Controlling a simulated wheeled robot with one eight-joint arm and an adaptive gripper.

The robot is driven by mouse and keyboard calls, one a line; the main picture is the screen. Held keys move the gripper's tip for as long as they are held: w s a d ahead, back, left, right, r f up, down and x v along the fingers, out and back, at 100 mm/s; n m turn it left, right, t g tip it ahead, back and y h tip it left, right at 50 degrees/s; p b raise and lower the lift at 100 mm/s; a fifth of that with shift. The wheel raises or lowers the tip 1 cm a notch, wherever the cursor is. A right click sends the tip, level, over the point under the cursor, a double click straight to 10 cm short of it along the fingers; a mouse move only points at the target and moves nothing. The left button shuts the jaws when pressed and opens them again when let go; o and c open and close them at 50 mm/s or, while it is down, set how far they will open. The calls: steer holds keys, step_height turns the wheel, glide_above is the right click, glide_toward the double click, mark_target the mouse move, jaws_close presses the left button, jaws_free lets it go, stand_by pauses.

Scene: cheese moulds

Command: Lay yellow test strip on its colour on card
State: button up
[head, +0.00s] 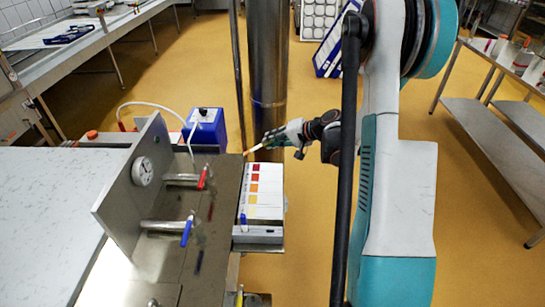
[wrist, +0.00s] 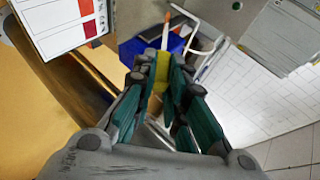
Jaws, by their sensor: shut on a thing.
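My gripper (head: 268,141) is shut on the yellow test strip (wrist: 161,72), which shows between the fingers in the wrist view. In the head view the strip (head: 252,150) is a thin pale piece sticking out left of the fingertips. The colour card (head: 262,205) lies on a small shelf beside the steel counter, nearer the camera than my gripper. Its patches run from red at the far end through orange tones to yellow. In the wrist view part of the card (wrist: 52,37) shows at the upper left, apart from the strip. Fingers hide part of the strip.
A blue box (head: 207,130) stands behind the counter's far end. A steel panel with a gauge (head: 142,171) and red and blue handled taps (head: 187,230) rises left of the card. A steel post (head: 267,70) stands behind my gripper.

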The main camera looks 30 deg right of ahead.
step_height(320, 180, down, 10)
steer(key=b, duration=0.9)
steer(key=shift+s+a+r, duration=0.2)
steer(key=shift+s+r, duration=0.05)
steer(key=shift+s, duration=0.05)
steer(key=shift+f, duration=0.15)
steer(key=shift+f+b, duration=2.35)
steer(key=shift+f, duration=1.4)
steer(key=o, duration=0.8)
